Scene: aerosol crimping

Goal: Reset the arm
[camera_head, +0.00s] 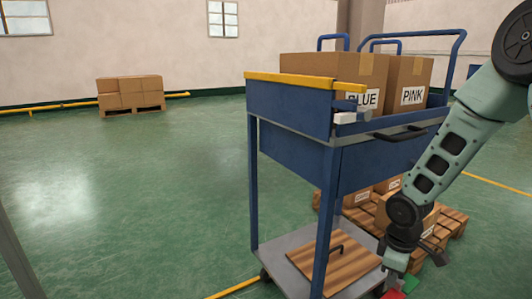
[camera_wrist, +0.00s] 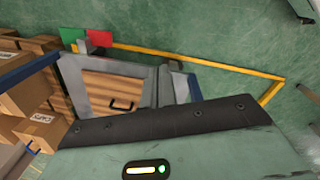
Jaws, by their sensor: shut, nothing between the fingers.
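My arm comes down from the upper right in the head view. My gripper (camera_head: 396,268) is low at its end, beside the right side of the blue cart (camera_head: 291,139). It is shut and holds nothing. In the wrist view, a dark bar and a pale green housing with a lit indicator fill the lower part. The cart's lower shelf with a wooden panel (camera_wrist: 110,92) shows beyond them.
Boxes marked BLUE (camera_head: 362,98) and PINK (camera_head: 412,96) stand on the cart's top. A pallet (camera_head: 455,220) with boxes lies behind my forearm. Red (camera_wrist: 99,38) and green (camera_wrist: 71,35) patches show near the cart. Open green floor spreads left.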

